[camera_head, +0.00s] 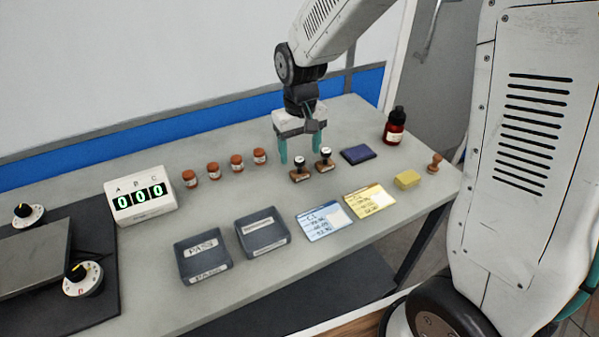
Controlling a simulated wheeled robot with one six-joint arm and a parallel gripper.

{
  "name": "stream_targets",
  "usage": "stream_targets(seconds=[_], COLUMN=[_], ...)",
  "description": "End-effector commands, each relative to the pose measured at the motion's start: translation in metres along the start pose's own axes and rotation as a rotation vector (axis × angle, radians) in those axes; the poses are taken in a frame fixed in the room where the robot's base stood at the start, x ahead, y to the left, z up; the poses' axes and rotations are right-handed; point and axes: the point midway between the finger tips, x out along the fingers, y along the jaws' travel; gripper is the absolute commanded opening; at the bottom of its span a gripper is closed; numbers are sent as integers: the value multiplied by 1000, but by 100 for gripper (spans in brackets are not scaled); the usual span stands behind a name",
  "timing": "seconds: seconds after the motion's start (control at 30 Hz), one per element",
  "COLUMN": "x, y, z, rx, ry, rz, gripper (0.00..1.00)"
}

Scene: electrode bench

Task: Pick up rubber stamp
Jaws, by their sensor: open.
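A third, plain wooden stamp-like piece (435,165) stands by the bench's right edge. My gripper (300,151) points down with its teal fingers apart and nothing visible held between them. It is over or just behind the two black-knobbed stamps. I cannot tell its exact height or depth, or whether it touches either stamp.
Several brown jars (213,171) are left. Two grey trays (204,258) and two cards (325,222) lie in front. A counter box (140,198) stands further left.

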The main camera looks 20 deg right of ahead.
Motion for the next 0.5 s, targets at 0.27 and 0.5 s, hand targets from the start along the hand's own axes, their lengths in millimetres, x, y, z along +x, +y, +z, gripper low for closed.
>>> stream_targets(seconds=[0.27, 0.5], x=[38, 61], y=[-2, -2], z=[2, 2], rx=[-1, 0], ry=[-6, -3], rz=[0, 0], gripper=[67, 67])
